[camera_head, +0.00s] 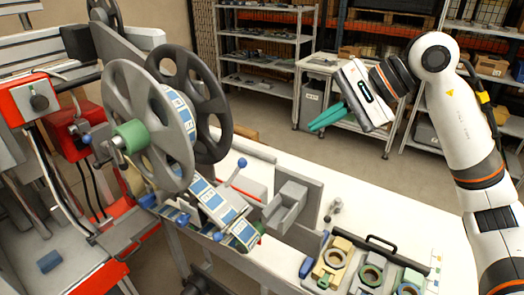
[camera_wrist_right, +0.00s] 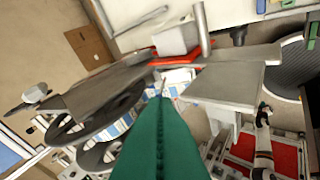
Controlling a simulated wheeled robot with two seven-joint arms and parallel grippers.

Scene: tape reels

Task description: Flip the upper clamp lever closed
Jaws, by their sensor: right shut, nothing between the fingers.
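A blue-knobbed lever (camera_head: 236,172) stands up at a tilt beside the labelled tape path (camera_head: 214,203), right of the big grey reel (camera_head: 150,125). More blue knobs show lower down; I cannot tell for sure which lever is the upper clamp lever. My right gripper (camera_head: 313,127) hangs in the air to the right of and above the raised lever, well apart from it. Its green fingers are shut and empty. In the right wrist view the shut fingers (camera_wrist_right: 158,95) cover the middle and hide part of the tape path. My left gripper is not in view.
A dark reel (camera_head: 215,110) stands behind the grey one. A grey block-shaped fixture (camera_head: 290,205) sits on the white bench (camera_head: 410,228). A tray of tape rolls (camera_head: 372,275) lies at the bench front. Shelves (camera_head: 265,45) stand behind. The air between gripper and lever looks clear.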

